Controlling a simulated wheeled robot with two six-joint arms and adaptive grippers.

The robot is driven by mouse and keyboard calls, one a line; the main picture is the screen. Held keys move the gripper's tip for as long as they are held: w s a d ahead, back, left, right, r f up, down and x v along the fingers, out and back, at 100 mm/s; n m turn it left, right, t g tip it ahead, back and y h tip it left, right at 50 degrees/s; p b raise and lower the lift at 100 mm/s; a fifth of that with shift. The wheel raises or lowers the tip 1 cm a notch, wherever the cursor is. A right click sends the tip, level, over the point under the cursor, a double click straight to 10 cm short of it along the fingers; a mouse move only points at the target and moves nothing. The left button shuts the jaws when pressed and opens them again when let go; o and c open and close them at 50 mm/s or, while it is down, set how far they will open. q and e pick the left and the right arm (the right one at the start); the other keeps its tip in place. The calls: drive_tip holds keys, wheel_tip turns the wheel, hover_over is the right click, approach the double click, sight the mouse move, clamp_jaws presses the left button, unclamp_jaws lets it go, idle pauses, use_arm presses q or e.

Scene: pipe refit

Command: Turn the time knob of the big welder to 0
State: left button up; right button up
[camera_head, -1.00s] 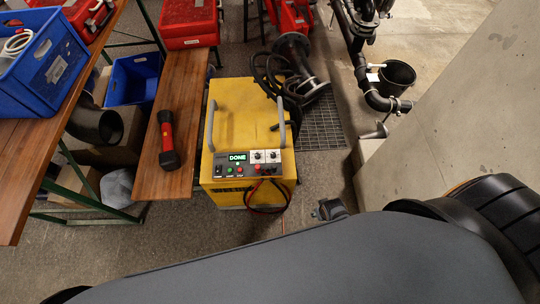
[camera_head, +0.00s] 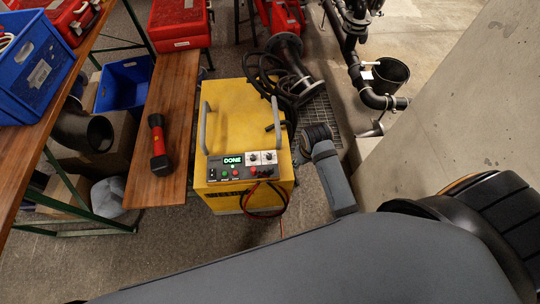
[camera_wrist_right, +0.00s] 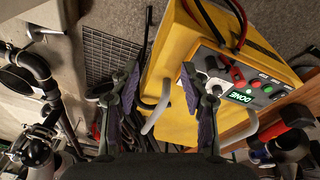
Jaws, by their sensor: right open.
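The big yellow welder (camera_head: 244,115) stands on the floor with two grey handles on its top. Its front panel has a green display (camera_head: 233,161) reading DONE and two dark knobs on white plates, a left knob (camera_head: 253,157) and a right knob (camera_head: 268,157). I cannot read which one is the time knob. In the right wrist view my right gripper (camera_wrist_right: 160,75) is open and empty; one finger is near the panel and knobs (camera_wrist_right: 214,86), apparently apart from them. My right arm link (camera_head: 332,180) is right of the welder. My left gripper is out of view.
Red and black cables (camera_head: 265,200) hang at the welder's front. A bench with a red-black flashlight (camera_head: 158,142) stands left. A concrete wall (camera_head: 460,110) and black pipes (camera_head: 372,95) are on the right. A floor grating (camera_head: 318,115) lies behind my arm.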

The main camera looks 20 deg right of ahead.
drive_tip(key=w+a+f+n+g, duration=0.1)
drive_tip(key=w+a, duration=0.3)
drive_tip(key=w, duration=0.3)
drive_tip(key=n+g, duration=0.1)
drive_tip(key=n, duration=0.1)
approach(270, 156)
drive_tip(key=shift+y, duration=0.4)
drive_tip(key=f+b, duration=0.1)
drive_tip(key=f, duration=0.4)
drive_tip(key=f+b, duration=0.1)
drive_tip(key=f, duration=0.2)
drive_tip(key=shift+d+f+b, duration=0.3)
drive_tip(key=shift+d+f, duration=0.05)
drive_tip(key=shift+s, duration=0.1)
drive_tip(key=shift+c, duration=0.2)
clamp_jaws()
